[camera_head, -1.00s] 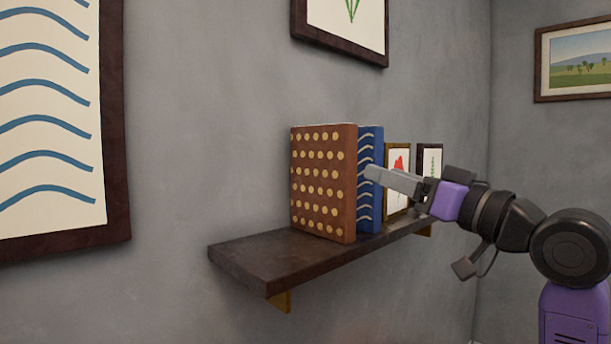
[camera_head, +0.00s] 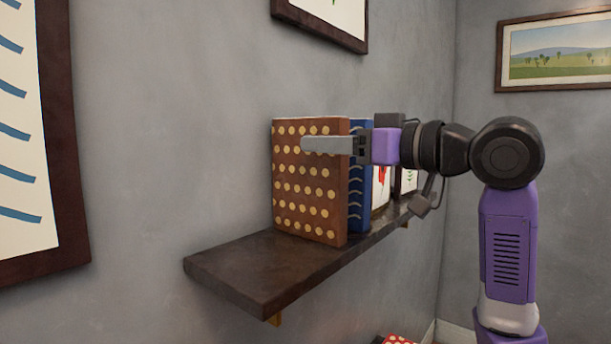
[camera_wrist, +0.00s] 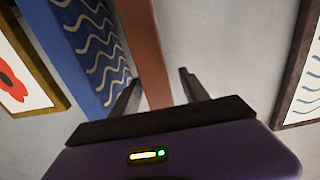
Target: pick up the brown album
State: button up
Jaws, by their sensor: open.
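The brown album (camera_head: 311,205) stands upright on the dark shelf (camera_head: 262,268), its cover of yellow dots facing the head camera. My gripper (camera_head: 322,146) is at its upper right part, with one finger in front of the dotted cover; the other finger is hidden in the head view. In the wrist view, the brown album's edge (camera_wrist: 148,50) runs between the two open fingers of my gripper (camera_wrist: 160,88). The left finger is on the blue album's side, the right one on the dotted cover's side. I cannot tell whether either finger touches it.
A blue album with wavy lines (camera_head: 358,195) stands close behind the brown one. Small framed pictures (camera_head: 382,188) stand farther along the shelf. The shelf's near end is bare. A large framed picture (camera_head: 65,150) hangs on the left wall.

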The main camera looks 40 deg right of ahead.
jog(key=w, duration=0.1)
jog(key=w+p, duration=0.1)
jog(key=w, duration=0.2)
jog(key=shift+w+a+p, duration=0.35)
jog(key=shift+w+p, duration=0.05)
grip_shut()
jog(key=shift+s+r, duration=0.1)
dwell(0.9)
